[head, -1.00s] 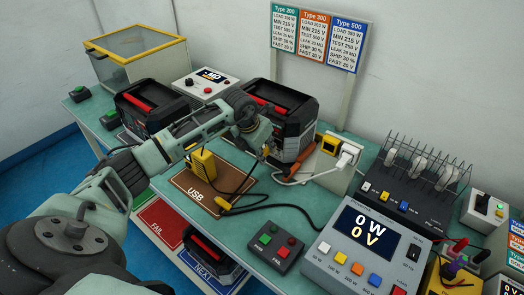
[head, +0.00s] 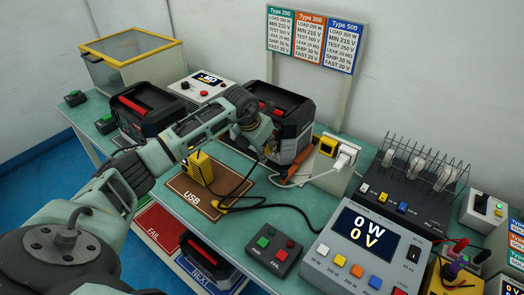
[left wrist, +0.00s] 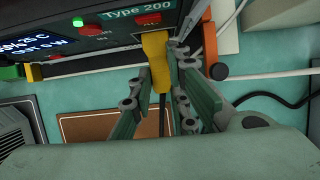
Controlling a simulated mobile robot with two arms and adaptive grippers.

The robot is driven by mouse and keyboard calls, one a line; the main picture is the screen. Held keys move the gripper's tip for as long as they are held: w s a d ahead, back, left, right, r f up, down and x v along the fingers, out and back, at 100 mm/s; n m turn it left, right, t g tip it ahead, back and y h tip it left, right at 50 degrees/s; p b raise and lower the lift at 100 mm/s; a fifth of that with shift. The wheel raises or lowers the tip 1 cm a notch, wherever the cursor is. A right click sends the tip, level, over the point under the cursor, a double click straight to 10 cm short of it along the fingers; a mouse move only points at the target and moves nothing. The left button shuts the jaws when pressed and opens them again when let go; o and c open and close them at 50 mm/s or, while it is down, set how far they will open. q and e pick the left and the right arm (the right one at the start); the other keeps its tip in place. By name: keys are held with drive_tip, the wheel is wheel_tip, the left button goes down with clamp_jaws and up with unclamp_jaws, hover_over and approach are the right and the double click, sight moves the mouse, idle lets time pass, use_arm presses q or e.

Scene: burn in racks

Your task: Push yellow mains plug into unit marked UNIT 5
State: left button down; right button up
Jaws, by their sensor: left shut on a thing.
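My left gripper (head: 258,150) is at the front of a black and grey unit (head: 290,104) with a red handle. In the left wrist view my left gripper (left wrist: 157,85) is shut on the yellow mains plug (left wrist: 156,58), whose dark cable runs down between the fingers. The plug's far end meets the front of the unit (left wrist: 120,38), which reads "Type 200"; how deep it sits cannot be told. In the head view the plug is hidden by my gripper. No "UNIT 5" mark is readable. My right gripper is not in view.
A second red-handled unit (head: 142,108) stands to the left. A yellow block (head: 199,168) stands on the brown USB mat (head: 180,186). A white socket box (head: 318,172), black cable (head: 275,207) and load meter (head: 335,265) lie to the right.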

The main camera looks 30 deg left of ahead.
use_arm(q)
drive_tip(key=shift+w+r+b, duration=0.1)
drive_tip(key=shift+w+b, duration=0.2)
drive_tip(key=shift+w, duration=0.2)
drive_tip(key=c, duration=1.6)
unclamp_jaws()
drive_tip(key=shift+w, duration=0.1)
drive_tip(key=v, duration=1.2)
